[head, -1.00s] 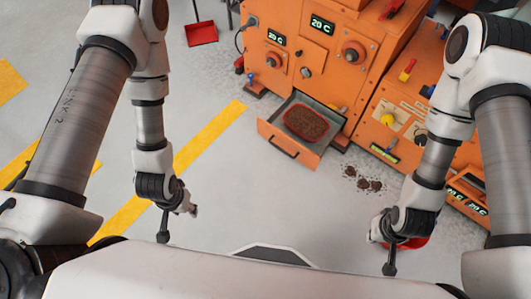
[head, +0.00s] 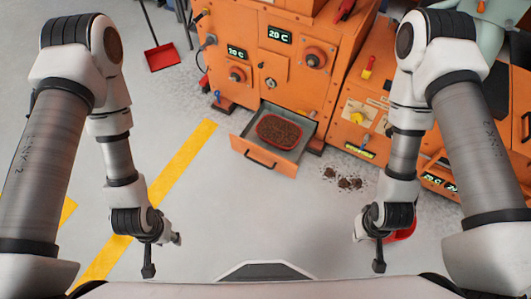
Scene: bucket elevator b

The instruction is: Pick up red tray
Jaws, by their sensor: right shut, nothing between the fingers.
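A red-rimmed tray (head: 259,133) filled with brown granular material sits in the open drawer (head: 240,143) of the orange machine, in the upper middle of the head view. My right gripper (head: 359,231) is shut and empty, low on the right, in front of the tray and apart from it. A red object (head: 404,232) on the floor shows partly behind my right wrist; its full shape is hidden. My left gripper (head: 177,238) hangs over the floor at lower left, far from the tray; its fingers are too small to read.
The orange machine (head: 262,60) fills the upper right. Brown clumps (head: 345,182) lie on the floor right of the drawer. A red dustpan (head: 161,56) stands upper left. A pale green figure (head: 490,25) is at the upper right. The floor before the drawer is clear.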

